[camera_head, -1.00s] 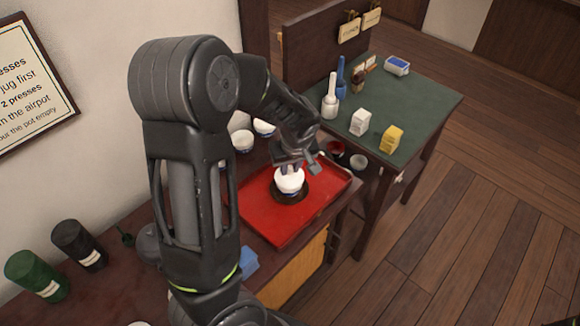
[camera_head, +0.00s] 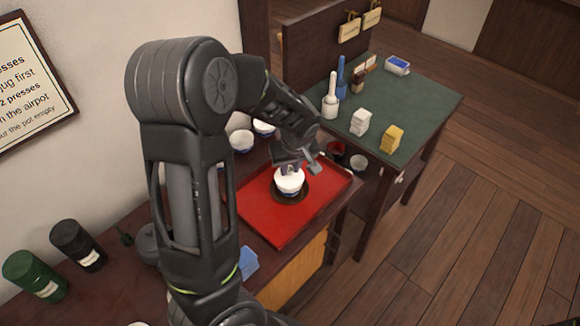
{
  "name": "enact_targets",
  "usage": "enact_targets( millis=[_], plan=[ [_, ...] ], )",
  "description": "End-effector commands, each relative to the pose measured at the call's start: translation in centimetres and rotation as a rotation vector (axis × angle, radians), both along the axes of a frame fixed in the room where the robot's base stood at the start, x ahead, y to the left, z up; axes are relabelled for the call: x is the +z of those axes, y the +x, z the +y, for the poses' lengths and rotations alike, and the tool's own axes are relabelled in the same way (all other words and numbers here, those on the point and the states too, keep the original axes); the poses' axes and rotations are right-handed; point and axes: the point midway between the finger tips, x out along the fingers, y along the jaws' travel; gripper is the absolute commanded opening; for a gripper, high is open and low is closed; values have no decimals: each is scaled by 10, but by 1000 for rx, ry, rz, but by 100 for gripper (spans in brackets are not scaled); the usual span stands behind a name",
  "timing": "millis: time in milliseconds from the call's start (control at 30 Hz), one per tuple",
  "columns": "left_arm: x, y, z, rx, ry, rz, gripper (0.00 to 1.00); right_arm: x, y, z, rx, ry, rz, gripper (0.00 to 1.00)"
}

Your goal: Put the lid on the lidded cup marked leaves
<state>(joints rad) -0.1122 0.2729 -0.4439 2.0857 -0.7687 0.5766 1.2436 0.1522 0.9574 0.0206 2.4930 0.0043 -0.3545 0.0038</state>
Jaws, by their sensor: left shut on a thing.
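A white cup with a blue lower part (camera_head: 290,187) stands on a dark round saucer (camera_head: 279,199) on the red tray (camera_head: 270,229). A white lid (camera_head: 289,174) shows at the cup's top. My left gripper (camera_head: 291,166) is over the cup, shut on the lid by its top. The lid looks to be at the cup's rim; whether it is fully seated I cannot tell. Any leaf mark on the cup is too small to make out. My right gripper is not in view.
White bowls (camera_head: 241,141) stand behind the tray, partly hidden by my arm. Dark canisters (camera_head: 77,243) stand at the lower left. A green-topped table (camera_head: 426,99) with bottles and small boxes is at the right.

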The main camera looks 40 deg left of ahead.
Motion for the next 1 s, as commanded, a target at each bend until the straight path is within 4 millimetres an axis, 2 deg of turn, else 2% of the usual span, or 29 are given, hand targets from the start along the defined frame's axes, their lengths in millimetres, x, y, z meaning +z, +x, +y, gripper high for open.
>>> enact_targets(
  millis=[1000],
  plan=[
    [-3,0,0,0,0,-1,0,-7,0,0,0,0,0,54]
  ],
)
